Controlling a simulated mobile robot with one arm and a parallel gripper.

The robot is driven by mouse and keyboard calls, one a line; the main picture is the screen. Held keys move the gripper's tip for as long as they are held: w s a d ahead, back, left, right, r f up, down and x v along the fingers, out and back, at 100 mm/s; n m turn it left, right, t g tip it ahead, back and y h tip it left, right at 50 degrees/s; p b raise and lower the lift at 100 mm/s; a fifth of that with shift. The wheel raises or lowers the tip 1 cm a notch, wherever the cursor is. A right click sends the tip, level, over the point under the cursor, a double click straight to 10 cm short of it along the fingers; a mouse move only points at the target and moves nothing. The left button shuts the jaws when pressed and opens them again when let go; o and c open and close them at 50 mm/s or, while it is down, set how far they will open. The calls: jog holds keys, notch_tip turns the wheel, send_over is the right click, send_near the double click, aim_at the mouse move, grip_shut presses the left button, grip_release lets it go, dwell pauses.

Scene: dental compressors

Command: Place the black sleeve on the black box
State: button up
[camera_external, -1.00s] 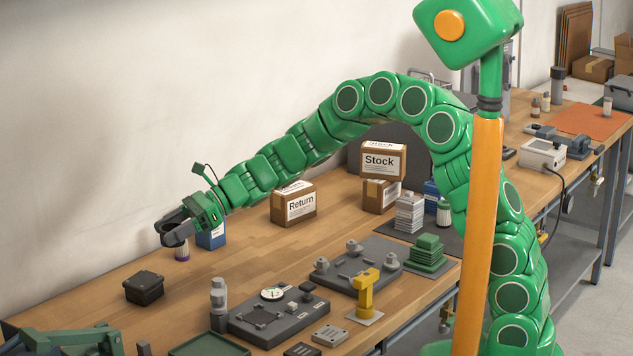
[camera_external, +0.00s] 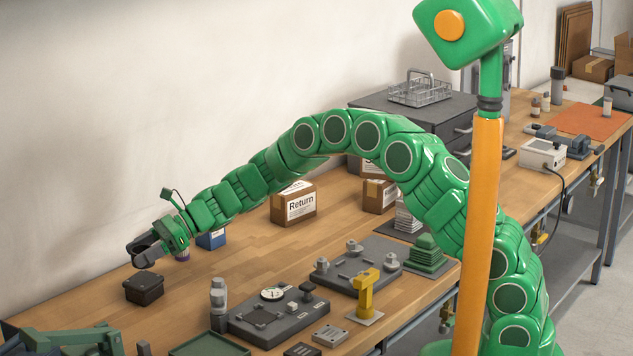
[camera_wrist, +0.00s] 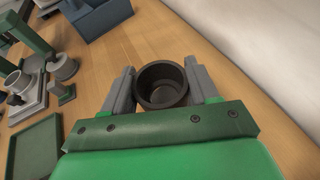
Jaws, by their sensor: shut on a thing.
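My gripper (camera_external: 138,254) is shut on the black sleeve (camera_wrist: 162,86), a short dark hollow cylinder. In the wrist view the sleeve sits between the two grey fingers with its open mouth facing the camera. In the external view I cannot make out the sleeve apart from the dark fingers. The black box (camera_external: 144,290) stands on the wooden bench, below and close to the fingertips.
A blue box (camera_external: 212,239) and a small bottle (camera_external: 183,256) stand behind my gripper. The Return carton (camera_external: 294,204) is farther right. A green tray (camera_external: 210,346) and grey fixture plate (camera_external: 278,318) lie toward the front. A green fixture (camera_external: 70,340) is at lower left.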

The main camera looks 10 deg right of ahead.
aim_at(143, 279)
jog(key=shift+w+a+f, duration=0.2)
jog(key=shift+a+f, duration=0.2)
jog(key=shift+f, duration=1.5)
jog(key=shift+f, duration=0.15)
jog(key=o, duration=1.1)
jog(key=v, duration=1.2)
